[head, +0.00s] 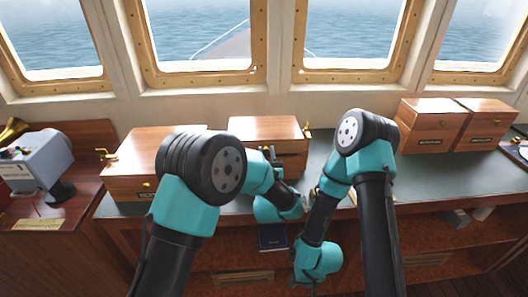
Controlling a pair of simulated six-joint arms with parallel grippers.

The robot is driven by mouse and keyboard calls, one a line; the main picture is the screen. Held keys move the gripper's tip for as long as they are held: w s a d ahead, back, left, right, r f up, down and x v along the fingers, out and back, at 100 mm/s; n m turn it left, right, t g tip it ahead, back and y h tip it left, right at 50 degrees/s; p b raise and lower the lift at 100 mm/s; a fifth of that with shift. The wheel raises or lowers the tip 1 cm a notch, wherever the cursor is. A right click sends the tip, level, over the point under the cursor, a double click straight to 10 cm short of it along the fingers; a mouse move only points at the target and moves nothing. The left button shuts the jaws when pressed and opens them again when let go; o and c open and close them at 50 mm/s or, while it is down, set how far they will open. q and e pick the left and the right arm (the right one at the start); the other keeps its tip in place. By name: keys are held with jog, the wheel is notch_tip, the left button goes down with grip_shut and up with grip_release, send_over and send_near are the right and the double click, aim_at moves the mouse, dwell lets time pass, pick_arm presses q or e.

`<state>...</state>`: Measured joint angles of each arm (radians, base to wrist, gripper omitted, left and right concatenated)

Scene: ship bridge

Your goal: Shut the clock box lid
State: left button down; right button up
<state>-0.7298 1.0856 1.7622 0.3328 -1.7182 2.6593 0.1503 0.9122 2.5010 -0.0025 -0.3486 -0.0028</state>
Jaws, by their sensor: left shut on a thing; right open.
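Two wooden boxes stand at the left and middle of the green-topped counter: a left box (128,165) with a small brass knob on its front, and a middle box (262,128). I cannot tell which is the clock box. Both look flat-topped, and my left arm covers part of each. My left gripper (299,207) is low in front of the middle box, at the counter's front edge. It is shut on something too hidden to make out. My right gripper (314,288) hangs lower, in front of the counter. It is open, its fingers barely visible.
Two more labelled wooden boxes (427,126) (486,126) stand at the counter's right. Brass fittings (106,155) (307,131) show by the left and middle boxes. A dark blue book (271,238) lies on the shelf below. The counter (425,178) is clear right of my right arm.

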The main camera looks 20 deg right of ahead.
pick_arm(q)
jog(key=c, duration=0.9)
grip_release()
jog(key=shift+c, duration=0.2)
jog(key=shift+r, duration=0.15)
jog(key=shift+r, duration=0.25)
jog(key=r, duration=0.3)
jog(key=shift+s, duration=0.25)
jog(key=s+a+r, duration=0.1)
jog(key=s+a, duration=0.3)
jog(key=s, duration=1.1)
jog(key=shift+a, duration=0.15)
jog(key=shift+r, duration=0.1)
